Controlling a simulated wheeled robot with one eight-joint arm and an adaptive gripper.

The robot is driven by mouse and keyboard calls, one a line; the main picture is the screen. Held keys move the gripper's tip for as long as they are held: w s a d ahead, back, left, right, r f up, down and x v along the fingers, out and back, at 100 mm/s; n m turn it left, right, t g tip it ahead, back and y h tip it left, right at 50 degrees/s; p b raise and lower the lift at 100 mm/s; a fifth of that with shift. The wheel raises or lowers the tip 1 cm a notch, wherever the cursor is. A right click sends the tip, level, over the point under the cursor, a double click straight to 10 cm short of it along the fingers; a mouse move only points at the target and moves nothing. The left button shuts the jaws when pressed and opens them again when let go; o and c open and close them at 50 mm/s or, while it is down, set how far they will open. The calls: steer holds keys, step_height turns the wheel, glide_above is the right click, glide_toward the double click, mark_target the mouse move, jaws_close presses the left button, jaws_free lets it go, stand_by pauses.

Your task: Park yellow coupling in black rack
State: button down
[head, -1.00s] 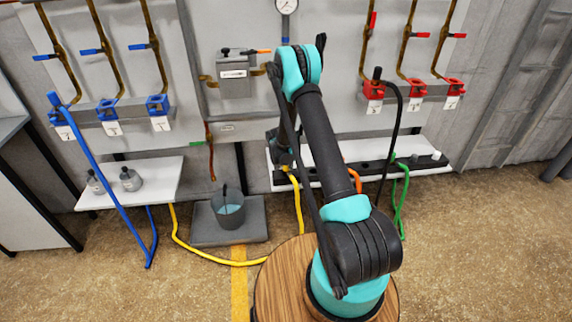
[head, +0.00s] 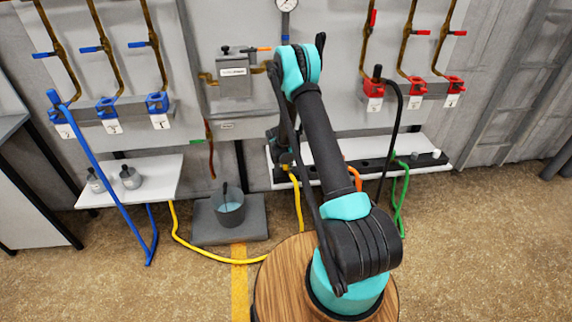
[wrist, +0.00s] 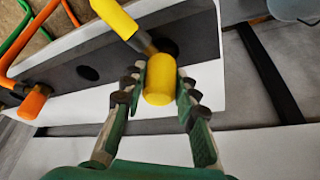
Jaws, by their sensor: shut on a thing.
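My gripper (wrist: 155,88) is shut on the yellow coupling (wrist: 159,84), whose yellow end sits between the two fingers in the wrist view. A dark fitting joins it to the yellow hose (wrist: 115,16). The coupling is over the black rack (wrist: 120,58), right beside a dark hole; I cannot tell whether any part is inside it. In the head view the rack (head: 374,168) lies on the right white shelf, and the yellow hose (head: 298,205) hangs below my wrist. My arm largely hides the gripper and coupling there.
An empty hole (wrist: 88,73) lies between. A bucket (head: 229,208) stands on a grey slab. Red ports (head: 414,86) are on the wall above.

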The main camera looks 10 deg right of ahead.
steer(key=shift+f, duration=0.1)
steer(key=c, duration=1.1)
jaws_free()
steer(key=v, duration=1.2)
